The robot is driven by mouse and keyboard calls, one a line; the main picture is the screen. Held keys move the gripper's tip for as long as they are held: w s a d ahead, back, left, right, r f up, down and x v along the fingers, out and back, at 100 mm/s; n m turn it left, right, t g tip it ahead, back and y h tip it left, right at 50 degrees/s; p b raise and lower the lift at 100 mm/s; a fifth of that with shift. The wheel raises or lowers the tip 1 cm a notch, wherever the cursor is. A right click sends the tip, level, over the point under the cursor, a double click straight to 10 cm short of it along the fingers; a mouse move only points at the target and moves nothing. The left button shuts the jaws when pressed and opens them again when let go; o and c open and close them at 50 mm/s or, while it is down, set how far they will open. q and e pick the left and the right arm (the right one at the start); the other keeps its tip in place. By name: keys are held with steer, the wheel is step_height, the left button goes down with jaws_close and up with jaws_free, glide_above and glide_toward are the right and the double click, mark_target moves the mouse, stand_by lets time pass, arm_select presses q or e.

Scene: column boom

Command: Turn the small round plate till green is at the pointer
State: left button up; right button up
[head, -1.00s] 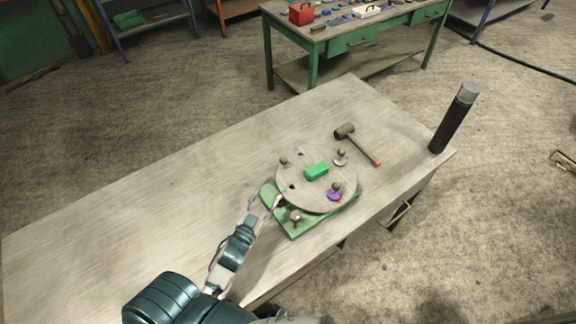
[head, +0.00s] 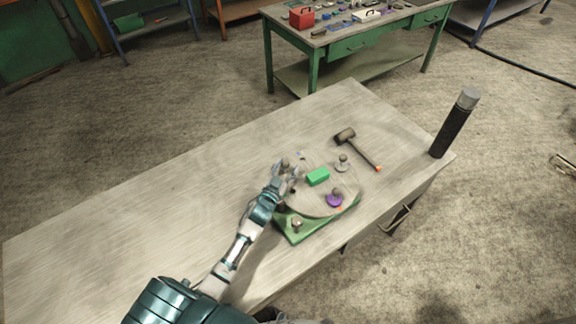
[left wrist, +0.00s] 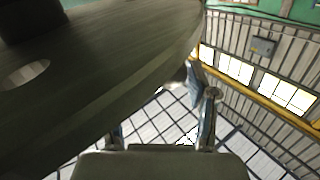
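The small round plate (head: 322,203) is wooden and lies flat on a green base (head: 294,235) near the table's front edge. A small post (head: 297,223) stands on the base's front corner. I cannot tell which part is the pointer. My left gripper (head: 284,171) is open at the plate's left rim, by a small knob there. The left wrist view shows its fingers (left wrist: 162,128) apart beside the plate's edge (left wrist: 150,75).
A mallet (head: 358,148) lies behind the plate to the right. A dark upright cylinder (head: 454,125) stands at the table's right corner. The left part of the table (head: 130,210) is clear. A green workbench (head: 350,42) with small items stands farther back.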

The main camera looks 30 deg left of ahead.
arm_select(q)
steer(key=shift+w+a+f, duration=0.1)
steer(key=shift+w+a, duration=0.15)
steer(key=shift+a, duration=0.1)
steer(key=shift+w+a+f, duration=0.1)
steer(key=shift+a+f, duration=0.05)
steer(key=shift+a, duration=0.5)
steer(key=shift+c, duration=1.2)
steer(key=shift+d, duration=0.2)
steer(key=c, duration=0.4)
steer(key=shift+d, duration=0.25)
steer(key=c, duration=0.4)
steer(key=shift+d+r, duration=0.15)
steer(key=shift+r, duration=0.05)
jaws_close()
arm_select(e)
steer(key=a, duration=0.3)
steer(key=shift+r, duration=0.2)
